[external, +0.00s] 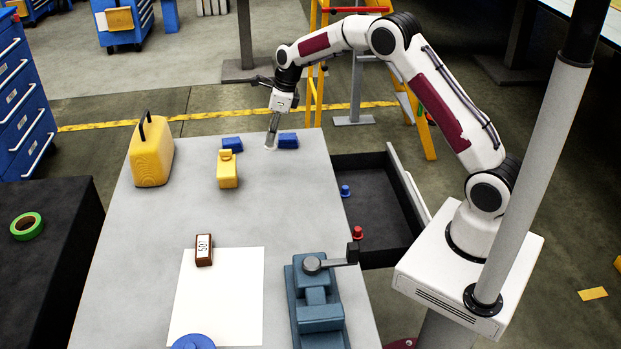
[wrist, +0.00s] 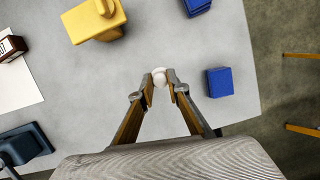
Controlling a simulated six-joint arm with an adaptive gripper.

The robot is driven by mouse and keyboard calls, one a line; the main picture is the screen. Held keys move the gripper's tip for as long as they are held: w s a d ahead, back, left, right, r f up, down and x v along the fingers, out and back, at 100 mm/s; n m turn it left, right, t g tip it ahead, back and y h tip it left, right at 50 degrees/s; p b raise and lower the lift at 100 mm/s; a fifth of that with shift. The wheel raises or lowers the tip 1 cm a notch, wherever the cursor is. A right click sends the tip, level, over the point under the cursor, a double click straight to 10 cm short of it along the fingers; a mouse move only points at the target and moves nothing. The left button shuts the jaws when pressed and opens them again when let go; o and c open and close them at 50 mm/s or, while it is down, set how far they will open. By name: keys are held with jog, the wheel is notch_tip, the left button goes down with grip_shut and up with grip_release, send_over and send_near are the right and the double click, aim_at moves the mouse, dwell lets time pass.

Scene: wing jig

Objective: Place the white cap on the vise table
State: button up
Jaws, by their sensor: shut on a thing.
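My gripper (external: 272,140) is shut on a small white cap (wrist: 159,78), seen between the fingertips in the wrist view. In the external view the white cap (external: 270,148) is a small pale spot at the fingertips, near the far right part of the grey table (external: 210,215). I cannot tell whether the cap touches the tabletop. The blue vise (external: 318,305) stands at the table's near right, well away from my gripper, with a dark handle on top. It shows in part at the left edge of the wrist view (wrist: 22,145).
Two blue blocks (external: 231,144) (external: 288,140) flank my gripper. A yellow object (external: 228,172) and yellow can (external: 151,155) stand to the left. A brown block (external: 204,250) sits on white paper (external: 235,300). An open drawer (external: 375,200) holds red and blue pieces. The table's middle is clear.

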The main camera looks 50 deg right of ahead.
jog(key=a+r, duration=0.3)
jog(key=a, duration=0.3)
jog(key=shift+s+m, duration=0.3)
jog(key=shift+d, duration=0.1)
send_near(256, 176)
jog(key=shift+w+a+f, duration=0.35)
jog(key=shift+w+f, duration=0.05)
jog(key=shift+w, duration=0.1)
jog(key=shift+f, duration=1.85)
jog(key=shift+f, duration=0.15)
jog(key=o, duration=0.8)
